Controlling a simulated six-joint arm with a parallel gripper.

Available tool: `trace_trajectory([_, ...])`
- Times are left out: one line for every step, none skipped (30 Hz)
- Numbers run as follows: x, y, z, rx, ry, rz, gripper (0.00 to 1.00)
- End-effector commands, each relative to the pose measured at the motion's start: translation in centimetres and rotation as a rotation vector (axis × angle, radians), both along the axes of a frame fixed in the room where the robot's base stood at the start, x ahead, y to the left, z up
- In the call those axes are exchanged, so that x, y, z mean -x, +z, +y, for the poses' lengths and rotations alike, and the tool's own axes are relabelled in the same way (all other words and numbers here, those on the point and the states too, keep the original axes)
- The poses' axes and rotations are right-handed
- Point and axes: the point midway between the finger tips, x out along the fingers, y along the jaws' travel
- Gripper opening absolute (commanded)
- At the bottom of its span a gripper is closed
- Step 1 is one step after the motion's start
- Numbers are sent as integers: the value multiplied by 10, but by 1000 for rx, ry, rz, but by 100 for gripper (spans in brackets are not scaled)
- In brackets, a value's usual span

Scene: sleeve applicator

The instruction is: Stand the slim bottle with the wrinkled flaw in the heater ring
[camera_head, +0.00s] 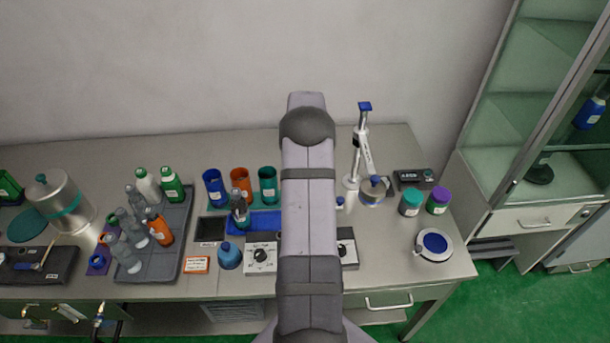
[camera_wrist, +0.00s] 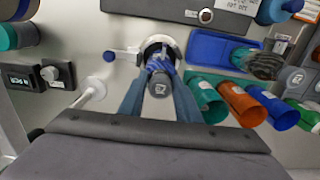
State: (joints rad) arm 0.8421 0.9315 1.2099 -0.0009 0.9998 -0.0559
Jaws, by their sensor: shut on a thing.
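My gripper (camera_wrist: 161,76) is shut on a slim bottle (camera_wrist: 160,86) with a grey cap and a blue, creased-looking sleeve, in the wrist view. The bottle is seen nearly end-on, cap toward the camera. Its far end overlaps the pale heater ring (camera_wrist: 160,40); I cannot tell whether it is inside the ring or just above it. In the head view my arm hides the gripper, the held bottle and the ring.
Teal (camera_head: 268,185), orange (camera_head: 241,183) and blue (camera_head: 214,187) cups stand behind the blue tray. A grey tray (camera_head: 186,240) at left holds several bottles. A white dial box (camera_head: 262,258) stands in front. A white stand (camera_head: 361,150) and a metal pot (camera_head: 375,190) are close on the right.

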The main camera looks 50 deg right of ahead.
Motion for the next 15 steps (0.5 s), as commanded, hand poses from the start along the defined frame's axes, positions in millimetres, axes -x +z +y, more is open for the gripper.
trace_trajectory([0,-3,0,1,0,-1,11])
trace_trajectory([0,-4,0,1,0,-1,11])
trace_trajectory([0,-5,0,1,0,-1,11])
trace_trajectory([0,-6,0,0,0,0,11])
trace_trajectory([0,-7,0,0,0,0,11])
trace_trajectory([0,-8,0,0,0,0,11])
trace_trajectory([0,-9,0,0,0,0,11])
trace_trajectory([0,-9,0,0,0,0,11])
trace_trajectory([0,-10,0,0,0,0,11])
trace_trajectory([0,-10,0,0,0,0,11])
trace_trajectory([0,-10,0,1,0,-1,11])
trace_trajectory([0,-10,0,1,0,-1,11])
trace_trajectory([0,-10,0,1,0,-1,11])
trace_trajectory([0,-10,0,1,0,-1,11])
trace_trajectory([0,-10,0,1,0,-1,11])
